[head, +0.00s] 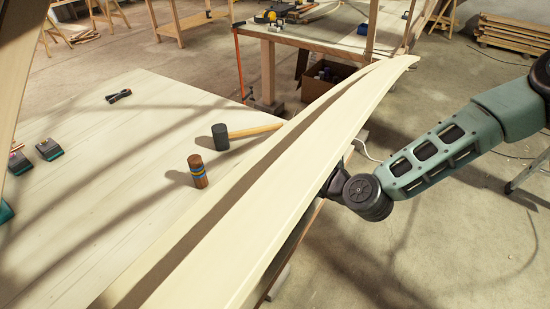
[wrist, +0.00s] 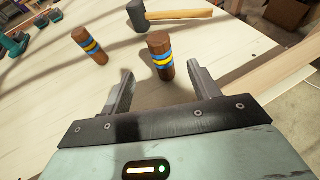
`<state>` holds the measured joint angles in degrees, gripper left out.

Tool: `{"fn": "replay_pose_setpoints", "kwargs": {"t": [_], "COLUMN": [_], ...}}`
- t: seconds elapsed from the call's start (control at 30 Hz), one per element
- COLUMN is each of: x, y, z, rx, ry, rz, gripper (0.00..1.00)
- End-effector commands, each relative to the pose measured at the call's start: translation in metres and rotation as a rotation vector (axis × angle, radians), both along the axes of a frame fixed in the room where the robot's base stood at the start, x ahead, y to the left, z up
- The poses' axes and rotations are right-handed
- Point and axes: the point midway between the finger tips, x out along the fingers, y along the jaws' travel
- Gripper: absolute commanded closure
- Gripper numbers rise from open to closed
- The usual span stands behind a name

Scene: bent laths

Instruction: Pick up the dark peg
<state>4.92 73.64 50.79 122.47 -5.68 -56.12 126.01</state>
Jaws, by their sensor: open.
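Two upright brown pegs with blue and yellow bands show in the wrist view. The darker peg (wrist: 158,46) stands in line with the gap of my gripper (wrist: 161,70), its lower end near the fingertips. The fingers are open on either side, and I see no contact. The lighter peg (wrist: 83,41) stands farther left. In the head view one banded peg (head: 198,171), seemingly the lighter one, stands left of the bent lath. The lath hides my fingers and apparently the other peg there.
The long bent lath (head: 290,170) arches across the workbench (head: 90,190) between the head camera and my gripper; its pale edge (wrist: 290,70) is right in the wrist view. A mallet (head: 221,137) lies behind the pegs. Clamps (head: 48,149) sit at left.

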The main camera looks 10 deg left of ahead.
Motion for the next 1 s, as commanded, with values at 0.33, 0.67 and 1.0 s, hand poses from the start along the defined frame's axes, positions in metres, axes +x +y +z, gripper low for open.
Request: {"fn": "replay_pose_setpoints", "kwargs": {"t": [0.33,0.67,1.0], "x": [0.029,0.048,0.064], "y": [0.036,0.057,0.075], "z": [-0.018,-0.022,-0.035], "rx": [-0.001,-0.004,-0.002], "ry": [0.0,-0.001,0.0], "rz": [0.0,0.002,0.002], "gripper": [0.39,0.39,0.39]}}
